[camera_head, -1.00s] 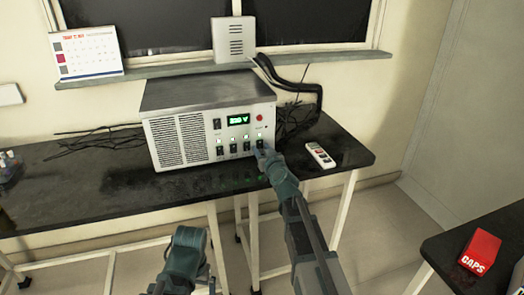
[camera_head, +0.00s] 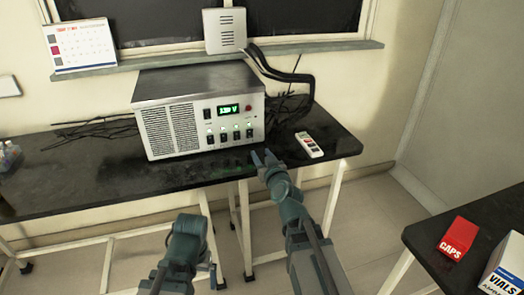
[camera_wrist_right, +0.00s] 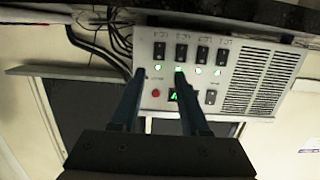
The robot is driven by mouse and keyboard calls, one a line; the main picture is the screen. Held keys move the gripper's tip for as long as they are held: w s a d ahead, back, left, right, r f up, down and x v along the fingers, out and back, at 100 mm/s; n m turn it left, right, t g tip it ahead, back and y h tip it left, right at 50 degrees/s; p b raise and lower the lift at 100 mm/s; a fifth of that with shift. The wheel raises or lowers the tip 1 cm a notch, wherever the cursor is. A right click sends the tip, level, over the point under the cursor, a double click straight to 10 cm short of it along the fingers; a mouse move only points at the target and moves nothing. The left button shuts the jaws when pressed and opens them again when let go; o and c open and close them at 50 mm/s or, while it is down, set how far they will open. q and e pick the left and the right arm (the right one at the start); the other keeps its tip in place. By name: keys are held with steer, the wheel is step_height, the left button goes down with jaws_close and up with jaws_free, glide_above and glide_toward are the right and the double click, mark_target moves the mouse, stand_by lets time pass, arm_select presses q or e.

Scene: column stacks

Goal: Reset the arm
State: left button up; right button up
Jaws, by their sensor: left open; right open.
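My right gripper (camera_head: 264,157) is open and empty, just in front of the table edge below the power unit's right end. Its two fingers also show in the right wrist view (camera_wrist_right: 158,80), apart, with the unit's panel beyond them. My left gripper (camera_head: 208,270) is low at the bottom of the head view, clear of the tables; little of its fingers shows. The grey power unit (camera_head: 175,130) stands on the black table, with a green display (camera_head: 228,109), a red button and several switches with green lights above them.
A white remote-like device (camera_head: 309,145) lies on the black table (camera_head: 90,180) right of the unit. Black cables run behind it. A second table at the right holds a red CAPS box (camera_head: 458,238) and a VIALS box (camera_head: 505,270). Floor between the tables is open.

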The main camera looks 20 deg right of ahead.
steer(key=shift+s, duration=0.3)
steer(key=s+a+f+n+g+y+p, duration=0.1)
steer(key=s+a+n+g+y+p, duration=0.1)
steer(key=s+a+g+p, duration=0.4)
steer(key=s+a+n+g+y+p, duration=0.2)
steer(key=a+p, duration=0.3)
steer(key=a, duration=0.3)
steer(key=s+r+g+h+p, duration=0.2)
steer(key=s+g+h+p, duration=0.4)
steer(key=s, duration=1.2)
steer(key=g+p, duration=0.3)
steer(key=shift+d+m, duration=0.15)
steer(key=shift+m, duration=0.15)
